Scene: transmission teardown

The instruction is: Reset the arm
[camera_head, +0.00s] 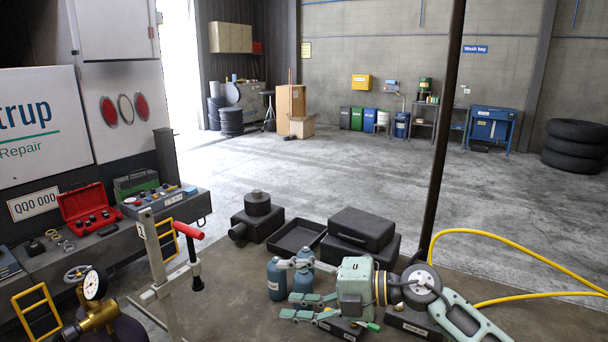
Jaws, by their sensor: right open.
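My right gripper (287,289) is at the bottom centre of the head view, at the end of the pale green arm that comes in from the right. My left arm and gripper are not in view.
Black cases (361,228) and a black tray (297,236) lie behind the gripper. A yellow hose (500,243) curves at right beside a dark post (446,130). A red-handled stand (160,270) and brass gauge (94,285) are at left.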

